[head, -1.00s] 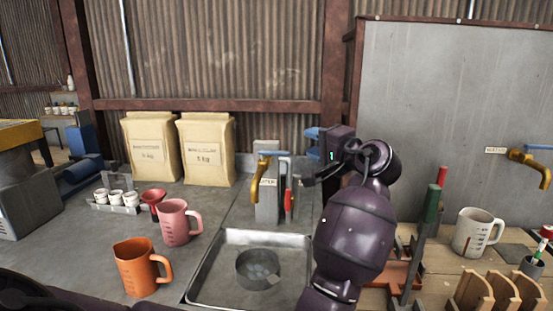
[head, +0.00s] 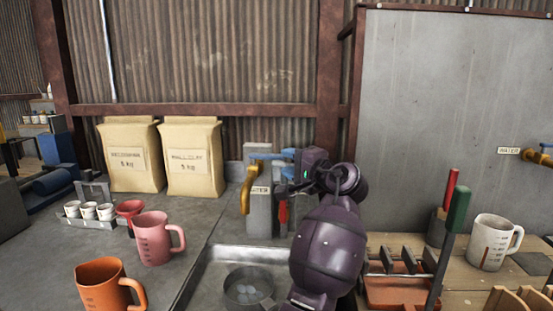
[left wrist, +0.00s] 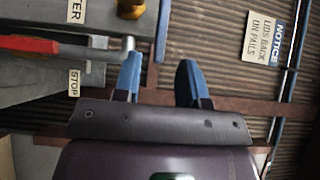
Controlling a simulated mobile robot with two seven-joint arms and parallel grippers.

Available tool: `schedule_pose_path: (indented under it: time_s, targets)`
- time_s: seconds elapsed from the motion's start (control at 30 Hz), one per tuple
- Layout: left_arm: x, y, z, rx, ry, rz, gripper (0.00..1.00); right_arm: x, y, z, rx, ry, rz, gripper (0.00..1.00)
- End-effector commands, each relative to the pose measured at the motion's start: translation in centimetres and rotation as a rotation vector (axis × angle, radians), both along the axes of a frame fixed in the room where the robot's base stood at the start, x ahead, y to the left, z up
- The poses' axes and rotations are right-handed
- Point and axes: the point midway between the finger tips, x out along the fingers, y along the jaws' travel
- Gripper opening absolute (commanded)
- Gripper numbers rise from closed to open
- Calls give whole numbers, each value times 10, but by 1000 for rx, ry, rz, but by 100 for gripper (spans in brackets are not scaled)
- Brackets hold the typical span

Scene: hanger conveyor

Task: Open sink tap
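My left gripper (head: 287,164) is just right of the tap's blue lever. In the left wrist view its two blue fingers (left wrist: 158,80) are apart with nothing between them; one fingertip is close to the end of a metal rod. My right gripper is out of view.
A pink jug (head: 153,240) and an orange jug (head: 105,287) stand left of the sink, with two paper sacks (head: 192,160) behind. A second yellow tap (head: 538,157) is on the grey panel at right. A white jug (head: 492,243) stands below it.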

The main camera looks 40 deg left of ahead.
Motion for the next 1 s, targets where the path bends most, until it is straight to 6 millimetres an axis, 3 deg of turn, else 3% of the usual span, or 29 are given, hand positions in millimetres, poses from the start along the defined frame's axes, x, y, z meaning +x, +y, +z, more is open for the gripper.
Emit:
schedule_pose_path:
  time_s: [0.3, 0.77, 1.0]
  targets:
    - [11, 44, -1, 0, 1, 1, 38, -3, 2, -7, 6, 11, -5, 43]
    - [13, 54, 0, 0, 1, -1, 38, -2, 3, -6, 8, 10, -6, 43]
    - [13, 54, 0, 0, 1, 0, 3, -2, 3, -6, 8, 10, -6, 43]
